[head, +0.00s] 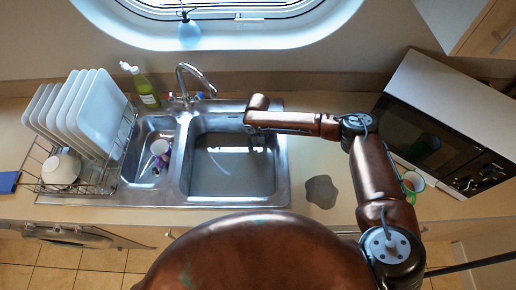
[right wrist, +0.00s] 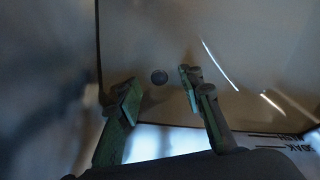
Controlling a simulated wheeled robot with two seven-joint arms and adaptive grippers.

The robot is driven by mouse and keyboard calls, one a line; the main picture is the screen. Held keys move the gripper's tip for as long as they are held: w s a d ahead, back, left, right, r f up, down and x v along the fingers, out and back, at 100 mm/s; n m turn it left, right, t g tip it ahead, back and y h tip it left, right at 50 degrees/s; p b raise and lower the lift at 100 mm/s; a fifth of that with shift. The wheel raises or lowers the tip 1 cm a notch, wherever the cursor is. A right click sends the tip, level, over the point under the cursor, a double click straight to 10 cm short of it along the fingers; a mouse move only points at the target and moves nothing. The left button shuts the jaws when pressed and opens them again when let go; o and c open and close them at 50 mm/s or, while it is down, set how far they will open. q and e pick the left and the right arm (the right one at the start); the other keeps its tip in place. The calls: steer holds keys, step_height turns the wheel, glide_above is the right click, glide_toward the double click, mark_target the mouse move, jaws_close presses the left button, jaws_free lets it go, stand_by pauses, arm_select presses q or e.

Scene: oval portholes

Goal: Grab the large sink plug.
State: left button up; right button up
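The large sink basin (head: 232,176) is the right one of two steel basins. A small dark round disc, which looks like the large sink plug (right wrist: 159,76), lies on the basin floor in the right wrist view. I cannot make it out in the head view. My right gripper (head: 258,147) reaches down into the basin at its far right part. In the right wrist view the two green-grey fingers (right wrist: 160,86) are apart with nothing between them, and the disc shows beyond the gap between their tips. My left gripper is not in view.
The faucet (head: 192,80) stands behind the basins. The small left basin (head: 152,140) holds a purple-white item. A dish rack (head: 85,185) with plates and a bowl stands left. A microwave (head: 440,120) and a mug (head: 412,182) are right. A grey flat patch (head: 321,191) lies on the counter.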

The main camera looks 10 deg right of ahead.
steer(key=shift+f, duration=0.4)
jaws_close()
